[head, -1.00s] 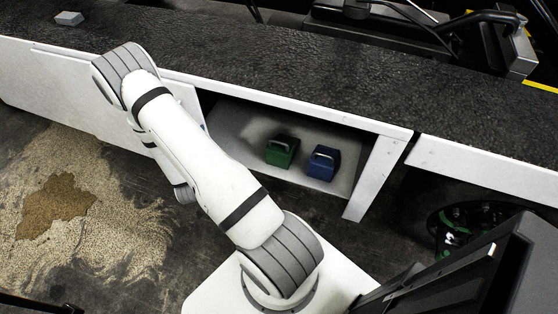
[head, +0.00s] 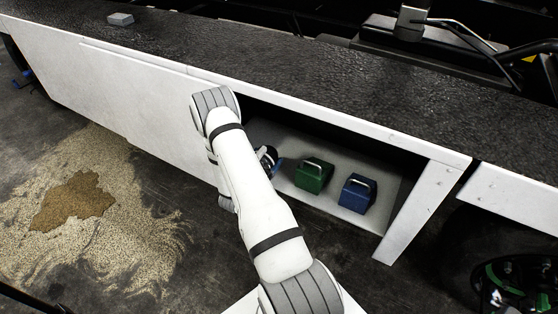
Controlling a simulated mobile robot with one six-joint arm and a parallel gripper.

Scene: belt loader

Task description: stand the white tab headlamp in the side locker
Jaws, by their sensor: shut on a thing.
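My gripper (head: 265,157) is at the left part of the open side locker's mouth, partly behind my white arm. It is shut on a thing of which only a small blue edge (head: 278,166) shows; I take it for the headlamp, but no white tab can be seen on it. The side locker (head: 401,202) is an open bay in the white side panel with a pale floor. A green box-like thing (head: 312,178) with a pale handle stands inside, right of my gripper. A blue one (head: 356,194) with a pale handle stands to its right.
The black belt (head: 300,77) runs above the locker, and its white front edge overhangs the opening. Spilled grit (head: 130,165) with a brown wet patch (head: 73,201) lies on the floor at left. A small grey block (head: 120,19) rests on the belt.

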